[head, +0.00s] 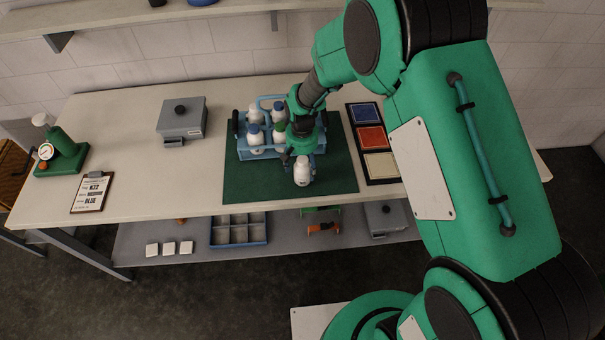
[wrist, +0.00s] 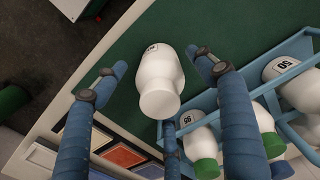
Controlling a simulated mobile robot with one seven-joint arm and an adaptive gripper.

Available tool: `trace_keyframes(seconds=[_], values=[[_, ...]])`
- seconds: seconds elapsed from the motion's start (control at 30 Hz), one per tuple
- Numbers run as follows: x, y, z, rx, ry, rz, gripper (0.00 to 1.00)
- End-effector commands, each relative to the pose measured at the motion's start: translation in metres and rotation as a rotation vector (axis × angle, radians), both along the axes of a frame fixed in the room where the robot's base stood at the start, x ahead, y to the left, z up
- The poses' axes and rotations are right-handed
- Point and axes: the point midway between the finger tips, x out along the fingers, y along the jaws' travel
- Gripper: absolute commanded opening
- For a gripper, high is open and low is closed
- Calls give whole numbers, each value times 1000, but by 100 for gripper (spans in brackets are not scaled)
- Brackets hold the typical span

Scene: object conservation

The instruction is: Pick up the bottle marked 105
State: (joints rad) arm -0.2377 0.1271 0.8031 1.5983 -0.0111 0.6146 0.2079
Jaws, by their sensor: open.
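A white bottle (head: 302,173) stands by itself on the green mat (head: 340,178), in front of the blue carrier (head: 320,146). My gripper (head: 297,156) is open and empty, just above and behind this bottle in the head view. Other white bottles (head: 254,140) stand in the carrier; in the wrist view one bottle (wrist: 300,90) reads 50 and another seems to read 95.
A panel of blue, orange and cream squares (head: 371,138) lies right of the mat. A grey box (head: 182,118), a clipboard (head: 92,192) and a green gauge stand (head: 62,153) are to the left. The bench front edge is close to the lone bottle.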

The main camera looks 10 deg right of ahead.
Motion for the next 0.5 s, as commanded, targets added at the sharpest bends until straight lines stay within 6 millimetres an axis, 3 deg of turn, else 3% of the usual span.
trace_keyframes(seconds=[0.2,0.5], values=[[0,0,0,0,0,0,71],[0,0,0,0,0,0,13]])
